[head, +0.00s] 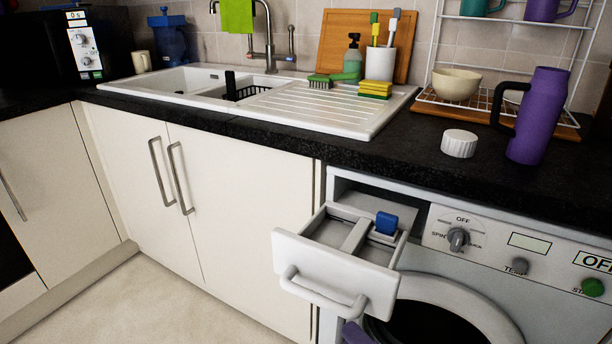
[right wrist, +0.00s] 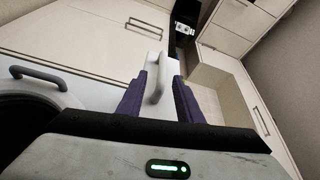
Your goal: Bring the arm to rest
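My right gripper (right wrist: 163,76) shows two purple fingers set apart, with a gap between them. In the right wrist view the white handle (right wrist: 158,85) of the detergent drawer appears in that gap; I cannot tell whether it lies between the fingers or just beyond their tips. In the head view only a purple piece of this gripper (head: 355,333) shows at the bottom edge, just below the right end of the drawer handle (head: 322,294). The detergent drawer (head: 290,258) is pulled out of the washing machine (head: 480,262), with a blue piece (head: 386,223) inside. My left gripper is in neither view.
The black worktop (head: 400,150) above carries a white cap (head: 459,143), a purple flask (head: 538,115), a bowl (head: 456,84) on a rack and a sink (head: 250,100). White cupboards (head: 235,195) stand left of the machine. The floor (head: 120,305) in front is clear.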

